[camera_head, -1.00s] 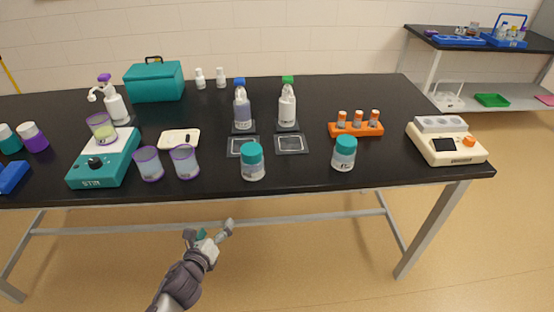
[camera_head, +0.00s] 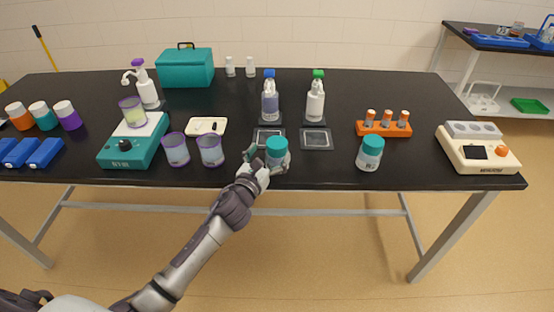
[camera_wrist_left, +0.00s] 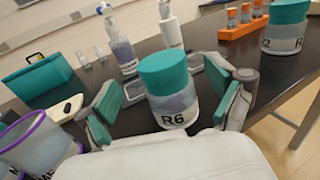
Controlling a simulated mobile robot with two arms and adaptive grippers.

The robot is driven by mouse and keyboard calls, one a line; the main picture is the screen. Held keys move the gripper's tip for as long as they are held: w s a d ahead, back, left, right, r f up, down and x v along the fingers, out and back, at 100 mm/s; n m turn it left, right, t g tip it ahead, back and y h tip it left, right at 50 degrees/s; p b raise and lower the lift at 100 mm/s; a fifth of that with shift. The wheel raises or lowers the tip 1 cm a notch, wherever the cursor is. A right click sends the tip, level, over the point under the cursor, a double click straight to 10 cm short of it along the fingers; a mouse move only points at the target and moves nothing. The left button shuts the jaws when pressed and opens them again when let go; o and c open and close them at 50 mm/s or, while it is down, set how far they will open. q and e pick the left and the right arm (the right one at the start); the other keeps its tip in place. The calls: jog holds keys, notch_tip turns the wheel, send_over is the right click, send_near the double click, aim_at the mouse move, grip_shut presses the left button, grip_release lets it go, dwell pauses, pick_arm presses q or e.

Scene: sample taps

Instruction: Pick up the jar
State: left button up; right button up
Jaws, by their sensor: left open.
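A jar with a teal lid (camera_head: 277,151) stands upright near the front edge of the black table. In the left wrist view this jar (camera_wrist_left: 168,92), labelled R6, stands between the two fingers. My left gripper (camera_head: 267,162) is open around it, and gaps show between the jar and the teal finger pads. A second teal-lidded jar (camera_head: 370,153) stands to the right, and it also shows at the upper right of the left wrist view (camera_wrist_left: 285,30). My right gripper is not in view.
Two purple-rimmed beakers (camera_head: 175,149) (camera_head: 210,150) stand left of the gripper, near a teal stirrer (camera_head: 135,143). Two spray bottles (camera_head: 270,100) (camera_head: 315,102) stand behind the jar. An orange vial rack (camera_head: 384,128) and a cream device (camera_head: 478,150) are to the right.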

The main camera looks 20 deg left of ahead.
aim_at(277, 142)
pick_arm(q)
jog(key=w, duration=0.4)
jog(key=shift+d+r+p, duration=0.25)
jog(key=shift+d+p, duration=0.1)
jog(key=shift+w+f, duration=0.1)
jog(key=shift+w, duration=0.3)
jog(key=shift+s, duration=0.1)
jog(key=shift+c, duration=1.2)
jog(key=c, duration=1.5)
jog(key=shift+r, duration=0.2)
